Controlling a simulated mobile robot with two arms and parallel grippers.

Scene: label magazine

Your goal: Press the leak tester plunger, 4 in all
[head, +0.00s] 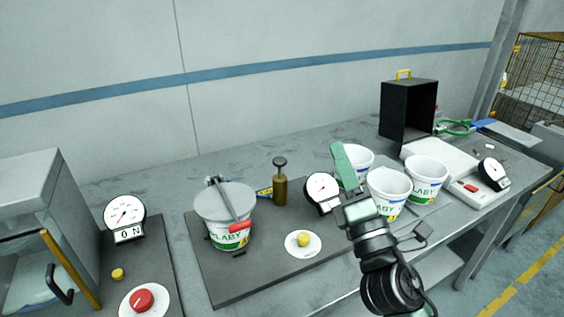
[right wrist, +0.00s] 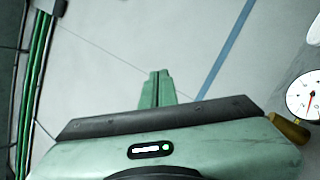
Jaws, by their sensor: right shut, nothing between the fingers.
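A brass cylinder with a dark knob on top (head: 280,185), which looks like the plunger, stands upright on the dark mat (head: 225,287). A white tub labelled PLABY (head: 228,232) with a bar and red handle across its lid stands left of it. A round gauge (head: 321,188) stands to its right, and a yellow button on a white disc (head: 303,242) lies in front. My right gripper (head: 338,150) is shut and empty, right of the cylinder and apart from it. In the right wrist view its fingers (right wrist: 158,75) are together against the wall. My left gripper is out of view.
Open white tubs (head: 427,178) stand beside and behind my right arm. A scale (head: 466,182) and a black box (head: 409,108) are farther right. At left are a glass-doored cabinet (head: 35,240), a gauge reading 0 N (head: 125,214) and a red button (head: 143,299).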

